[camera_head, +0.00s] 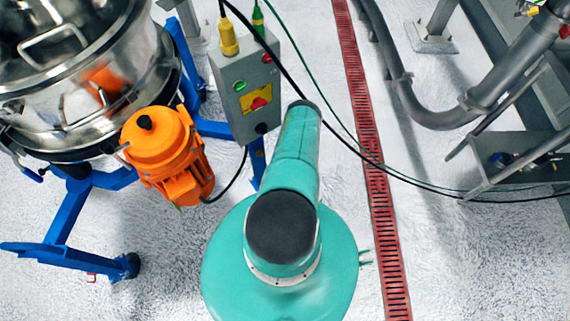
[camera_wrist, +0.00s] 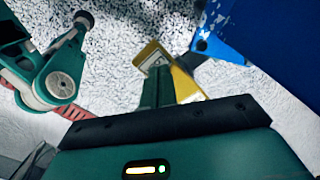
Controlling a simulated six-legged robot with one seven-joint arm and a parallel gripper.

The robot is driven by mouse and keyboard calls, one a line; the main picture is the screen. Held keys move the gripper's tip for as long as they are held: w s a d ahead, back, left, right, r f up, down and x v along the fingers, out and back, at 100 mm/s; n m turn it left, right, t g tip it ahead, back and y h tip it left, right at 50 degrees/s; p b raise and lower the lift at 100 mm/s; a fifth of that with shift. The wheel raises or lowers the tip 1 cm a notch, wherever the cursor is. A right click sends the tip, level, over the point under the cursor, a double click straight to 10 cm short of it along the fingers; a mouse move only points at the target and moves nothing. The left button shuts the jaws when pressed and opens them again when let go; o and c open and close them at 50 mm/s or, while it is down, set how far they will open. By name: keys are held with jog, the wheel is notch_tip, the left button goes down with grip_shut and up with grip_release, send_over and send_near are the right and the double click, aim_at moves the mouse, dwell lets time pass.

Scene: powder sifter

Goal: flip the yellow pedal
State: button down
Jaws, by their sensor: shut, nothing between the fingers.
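No plain foot pedal shows. The nearest match is a yellow plate with a red knob (camera_head: 257,99), on the front of the grey control box (camera_head: 243,82) in the head view. My teal arm rises from the bottom middle, and its far end lies just right of the box's lower part. My gripper (camera_wrist: 163,64) shows in the wrist view as green and yellow fingers beyond the dark palm edge, shut and empty. It is hidden in the head view. I cannot make out the yellow plate in the wrist view.
A steel sifter (camera_head: 70,60) with an orange motor (camera_head: 165,150) stands on a blue frame (camera_head: 62,215) at left. Black and green cables cross behind my arm. A red floor drain (camera_head: 375,190) runs along the right. Grey pipes (camera_head: 440,115) stand beyond it.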

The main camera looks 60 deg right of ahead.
jog(key=shift+r, duration=3.4)
jog(key=shift+s, duration=0.1)
